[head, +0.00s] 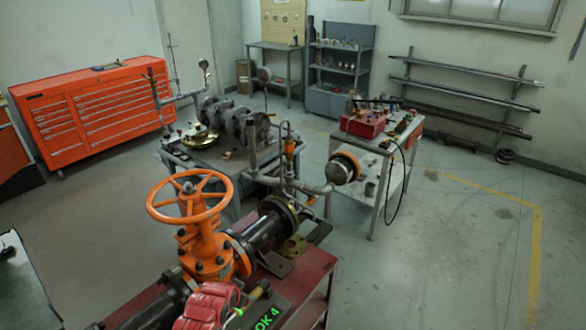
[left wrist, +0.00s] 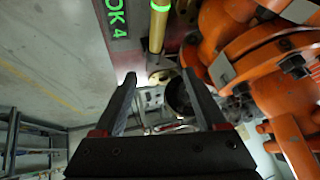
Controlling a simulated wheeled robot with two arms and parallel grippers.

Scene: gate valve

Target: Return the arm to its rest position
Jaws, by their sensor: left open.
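The orange gate valve (head: 205,248) with its orange handwheel (head: 190,200) stands on a dark pipe at the front left of the head view. Its orange body (left wrist: 265,60) fills the right of the left wrist view. My left gripper (left wrist: 159,76) is open, with nothing visible between its dark fingers. A yellow rod (left wrist: 158,30) with a green band lies beyond the fingertips; I cannot tell how far. I cannot make out my left gripper in the head view. My right gripper is not in view.
A red ribbed object (head: 208,306) sits at the front, beside the "OK 4" marking (head: 271,316) on the red bench (head: 318,268). A workbench with a red box (head: 362,124) stands behind. An orange tool cabinet (head: 95,113) is at the back left. The right floor is clear.

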